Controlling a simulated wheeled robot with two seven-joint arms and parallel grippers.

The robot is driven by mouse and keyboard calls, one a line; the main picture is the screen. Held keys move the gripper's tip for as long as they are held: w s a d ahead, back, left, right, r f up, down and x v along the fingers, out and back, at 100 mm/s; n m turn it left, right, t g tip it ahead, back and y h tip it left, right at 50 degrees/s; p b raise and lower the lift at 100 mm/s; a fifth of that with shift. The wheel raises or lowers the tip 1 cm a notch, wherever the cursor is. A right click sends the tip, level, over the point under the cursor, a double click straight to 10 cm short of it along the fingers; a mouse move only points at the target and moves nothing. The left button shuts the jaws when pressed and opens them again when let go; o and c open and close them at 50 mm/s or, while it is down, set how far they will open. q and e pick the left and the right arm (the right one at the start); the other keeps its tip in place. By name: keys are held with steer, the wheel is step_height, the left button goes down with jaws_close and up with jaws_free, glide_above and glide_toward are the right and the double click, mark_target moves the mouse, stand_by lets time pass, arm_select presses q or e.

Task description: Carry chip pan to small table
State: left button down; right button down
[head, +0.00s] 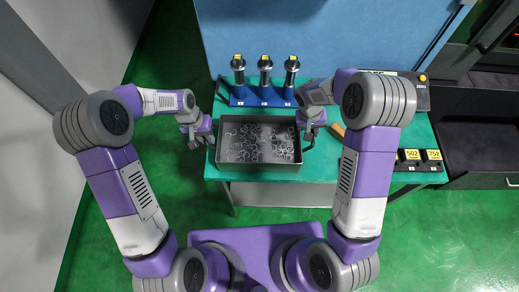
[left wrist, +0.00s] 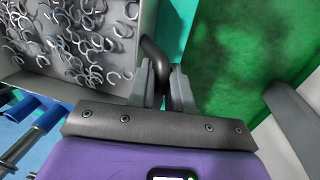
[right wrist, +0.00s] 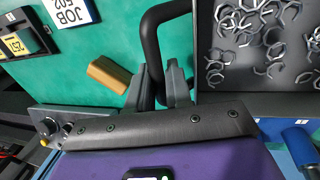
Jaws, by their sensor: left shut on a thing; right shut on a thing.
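The chip pan (head: 258,167) is a grey rectangular tray holding many curled metal chips. It sits over the front part of the small green-topped table (head: 405,178) in the head view. My left gripper (head: 208,138) is at the pan's left side, shut on its dark handle, which shows in the left wrist view (left wrist: 153,55). My right gripper (head: 308,135) is at the pan's right side, shut on the other dark handle, seen in the right wrist view (right wrist: 150,35). Whether the pan touches the tabletop cannot be told.
A blue rack (head: 264,97) with several metal tool holders stands behind the pan. An orange-brown block (right wrist: 110,75) lies right of the pan. Black boxes with yellow number labels (head: 433,155) stand at the table's right. Green floor is open at the left.

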arm_select(q)
steer(key=shift+w+f, duration=0.1)
steer(key=shift+f, duration=0.1)
arm_select(e)
steer(key=shift+f, duration=0.2)
arm_select(q)
steer(key=c, duration=1)
jaws_free()
steer(key=shift+c, duration=0.2)
arm_select(e)
steer(key=c, duration=1)
jaws_free()
steer(key=shift+r, duration=0.1)
steer(key=shift+c, duration=0.2)
arm_select(q)
steer(key=shift+r, duration=0.15)
arm_select(e)
steer(key=shift+r, duration=0.25)
arm_select(q)
step_height(320, 180, up, 12)
steer(key=a, duration=0.2)
steer(key=shift+a+f, duration=0.15)
steer(key=shift+f, duration=0.05)
arm_select(e)
steer(key=v, duration=1.1)
steer(key=shift+r, duration=0.2)
arm_select(q)
steer(key=shift+f, duration=0.1)
arm_select(e)
steer(key=shift+s, duration=0.15)
